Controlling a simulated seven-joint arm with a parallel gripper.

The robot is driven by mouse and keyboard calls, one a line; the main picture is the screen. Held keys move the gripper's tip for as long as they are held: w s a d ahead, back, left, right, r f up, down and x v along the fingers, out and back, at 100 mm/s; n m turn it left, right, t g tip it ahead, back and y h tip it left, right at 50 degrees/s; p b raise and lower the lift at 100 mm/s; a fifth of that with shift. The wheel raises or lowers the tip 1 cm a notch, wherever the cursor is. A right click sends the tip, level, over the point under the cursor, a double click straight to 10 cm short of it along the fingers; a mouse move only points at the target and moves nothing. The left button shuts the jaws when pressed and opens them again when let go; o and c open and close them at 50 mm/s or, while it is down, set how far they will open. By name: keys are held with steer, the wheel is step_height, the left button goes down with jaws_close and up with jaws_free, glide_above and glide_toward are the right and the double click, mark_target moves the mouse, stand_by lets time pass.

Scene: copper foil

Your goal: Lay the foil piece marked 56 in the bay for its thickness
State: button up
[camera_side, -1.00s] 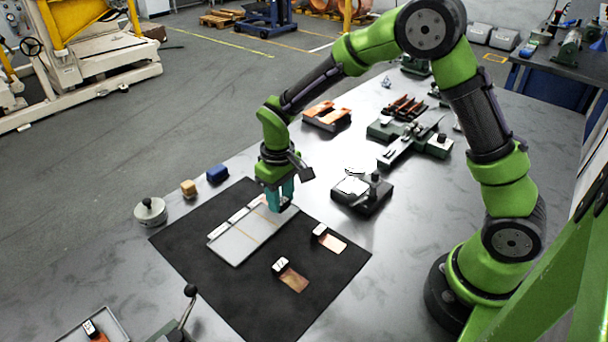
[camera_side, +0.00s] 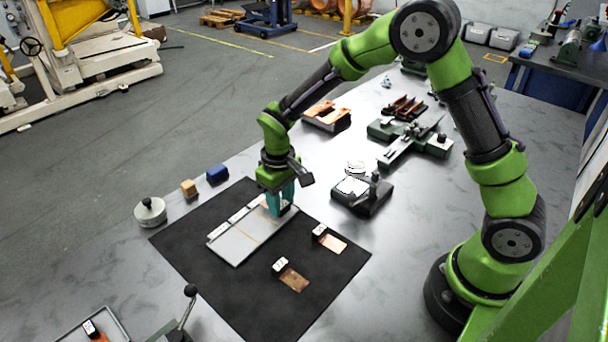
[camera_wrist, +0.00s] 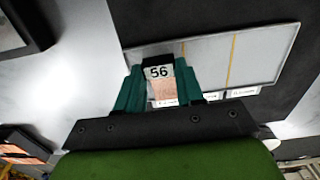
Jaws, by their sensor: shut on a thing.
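The foil piece marked 56 (camera_wrist: 158,72) has a dark block with a white number label and a copper sheet. My gripper (camera_wrist: 160,82) is shut on its block, with one teal finger on each side. In the side view my gripper (camera_side: 281,205) is low over the far right end of the grey bay plate (camera_side: 238,247). In the wrist view the plate (camera_wrist: 262,50) has yellow dividing lines, and the piece is over its leftmost bay. White bay labels lie along one edge, too small to read; the foil partly covers one. I cannot tell whether the piece touches the plate.
Two other tagged foil pieces lie on the black mat (camera_side: 200,268), one front (camera_side: 293,279) and one right (camera_side: 331,243). A dark instrument (camera_side: 363,194) stands right of the mat. A blue block (camera_side: 217,174), a wooden block (camera_side: 189,188) and a round weight (camera_side: 150,211) stand left.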

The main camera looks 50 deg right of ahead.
steer(key=shift+f, duration=0.85)
stand_by(0.9)
steer(key=o, duration=0.7)
steer(key=shift+o, duration=0.2)
steer(key=shift+r, duration=0.2)
steer(key=shift+r, duration=1.35)
steer(key=o, duration=0.5)
steer(key=shift+o, duration=0.2)
